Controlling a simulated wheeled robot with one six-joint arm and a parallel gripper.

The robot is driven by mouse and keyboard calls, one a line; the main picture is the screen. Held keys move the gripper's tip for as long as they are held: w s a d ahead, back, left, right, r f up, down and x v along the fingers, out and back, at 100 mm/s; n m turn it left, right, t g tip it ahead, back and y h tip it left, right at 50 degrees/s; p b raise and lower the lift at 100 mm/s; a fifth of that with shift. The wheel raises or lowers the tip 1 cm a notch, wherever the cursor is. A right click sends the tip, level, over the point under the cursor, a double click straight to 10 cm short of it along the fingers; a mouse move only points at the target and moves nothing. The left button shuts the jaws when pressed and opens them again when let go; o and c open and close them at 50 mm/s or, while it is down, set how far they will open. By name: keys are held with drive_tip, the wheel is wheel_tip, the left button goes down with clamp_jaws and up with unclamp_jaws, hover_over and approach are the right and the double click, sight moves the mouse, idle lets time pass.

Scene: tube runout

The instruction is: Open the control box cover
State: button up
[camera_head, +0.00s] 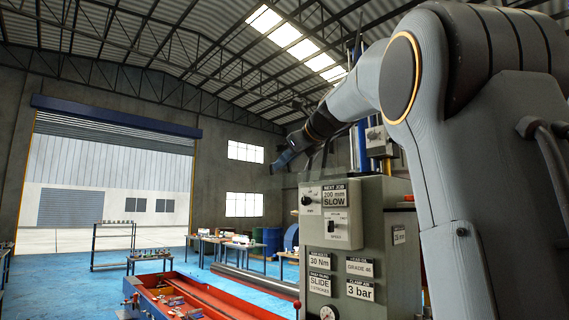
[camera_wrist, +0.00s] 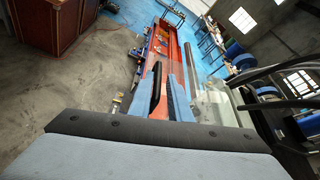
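The control box (camera_head: 380,240) is a grey-green cabinet at the right of the head view. Its front carries a knob, a raised selector unit (camera_head: 344,229), a gauge (camera_head: 327,313) and white labels such as "NEXT JOB 200 mm SLOW" and "3 bar". I cannot clearly make out a separate cover or its hinge; a faint see-through pane seems to stand near the box top. My gripper (camera_head: 281,161) is in the air, left of and above the box, apart from its front. In the wrist view its fingers (camera_wrist: 166,78) look slightly apart with nothing between them.
A long red machine bed (camera_head: 185,292) lies on the blue floor left of the box. Workbenches (camera_head: 230,246) and blue drums (camera_head: 272,240) stand behind. A wooden cabinet (camera_wrist: 55,25) shows in the wrist view. Air left of the box is clear.

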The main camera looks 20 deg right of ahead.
drive_tip(key=shift+s, duration=0.1)
drive_tip(key=shift+b+v, duration=1.5)
drive_tip(key=shift+v, duration=2.3)
